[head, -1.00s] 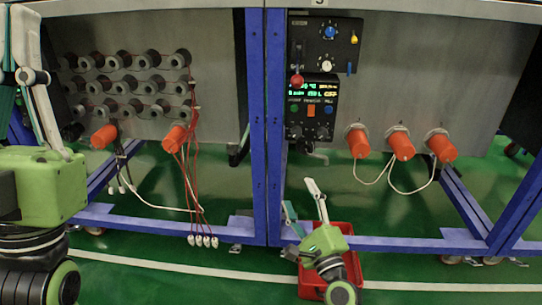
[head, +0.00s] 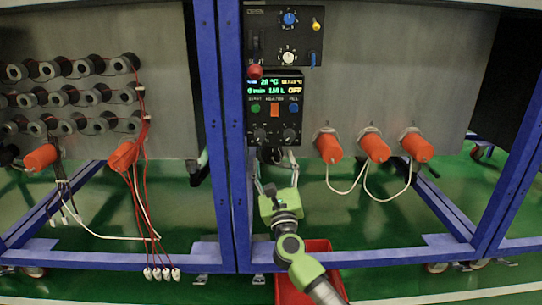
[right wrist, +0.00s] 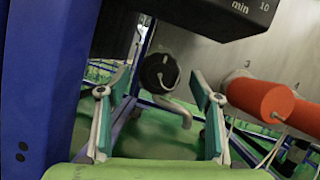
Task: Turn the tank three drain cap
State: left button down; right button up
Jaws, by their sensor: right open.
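A round black cap (right wrist: 160,73) shows in the right wrist view, below the dark control box, with a bent grey pipe (right wrist: 180,113) just under it. My right gripper (right wrist: 158,88) is open, its two fingers on either side of the cap in the picture, with nothing held. The cap appears beyond the fingertips; I cannot tell the exact gap. In the head view the right gripper (head: 276,163) is raised under the control panel (head: 274,110), where the cap is hard to make out. My left gripper is out of the head view.
Several orange caps (head: 374,148) with white cords stick out to the right; two show close in the right wrist view (right wrist: 262,98). A blue frame post (head: 232,150) stands close left of the gripper. A red crate (head: 318,246) is on the green floor below.

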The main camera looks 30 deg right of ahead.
aim_at(273, 158)
jog(key=shift+b+x, duration=0.55)
jog(key=shift+x, duration=1.8)
jog(key=c, duration=1.1)
